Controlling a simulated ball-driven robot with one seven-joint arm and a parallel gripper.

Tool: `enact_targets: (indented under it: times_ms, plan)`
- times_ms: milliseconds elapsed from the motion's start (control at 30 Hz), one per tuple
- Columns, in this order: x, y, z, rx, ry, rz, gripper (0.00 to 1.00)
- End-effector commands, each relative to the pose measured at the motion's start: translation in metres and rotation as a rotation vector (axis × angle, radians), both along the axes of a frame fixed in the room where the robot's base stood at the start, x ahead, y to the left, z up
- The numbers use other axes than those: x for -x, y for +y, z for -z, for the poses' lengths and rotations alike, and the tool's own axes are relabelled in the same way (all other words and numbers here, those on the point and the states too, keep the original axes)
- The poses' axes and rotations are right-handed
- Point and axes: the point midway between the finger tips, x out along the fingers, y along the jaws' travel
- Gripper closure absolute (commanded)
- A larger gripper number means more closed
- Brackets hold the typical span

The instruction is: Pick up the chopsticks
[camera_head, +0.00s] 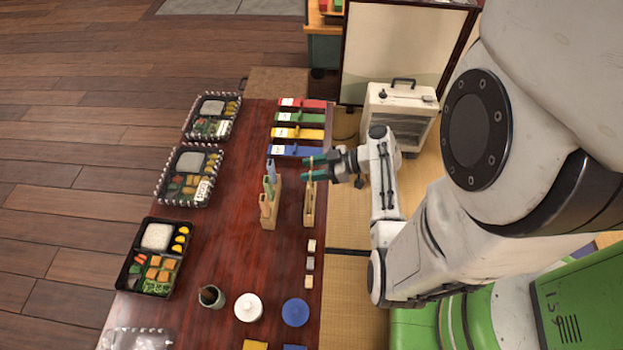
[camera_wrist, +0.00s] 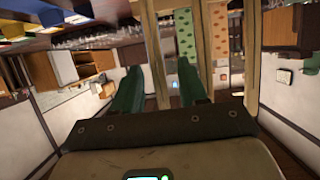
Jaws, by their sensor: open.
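A narrow light-wood holder (camera_head: 309,207) stands near the right edge of the dark red table in the head view. Thin pale upright sticks, apparently the chopsticks (camera_head: 311,169), rise from it, but they are small and partly covered by my gripper. My gripper (camera_head: 306,168) reaches in from the right at the top of the holder, its two green fingers apart. In the wrist view my gripper (camera_wrist: 159,68) is open, with pale wooden bars (camera_wrist: 151,40) standing close in front of and beside the fingers. I cannot tell whether either finger touches them.
A second wooden holder (camera_head: 270,207) with coloured tall pieces stands just left. Red, green, yellow and blue boxes (camera_head: 297,133) lie behind. Bento trays (camera_head: 170,285) line the left side. A dark cup (camera_head: 211,296), white pot (camera_head: 248,307) and blue disc (camera_head: 295,312) stand in front. The table's middle is clear.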

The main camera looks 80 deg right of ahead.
Motion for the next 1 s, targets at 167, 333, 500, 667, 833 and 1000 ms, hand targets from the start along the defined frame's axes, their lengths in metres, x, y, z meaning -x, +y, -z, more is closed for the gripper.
enact_targets:
  times_ms: [167,333,500,667,833,1000]
  plan:
    - [-0.0012,0.0001,0.0005,-0.001,0.000,0.000,0.57]
    - [-0.0011,0.0001,0.0005,-0.001,0.001,0.000,0.67]
    - [-0.0010,0.0001,0.0004,-0.001,0.001,0.000,0.83]
    - [-0.0010,0.0001,0.0004,-0.001,0.001,0.000,0.99]
    - [-0.0011,0.0001,0.0003,0.000,0.001,0.000,1.00]
    - [-0.0012,0.0000,-0.0029,0.001,0.000,0.000,1.00]
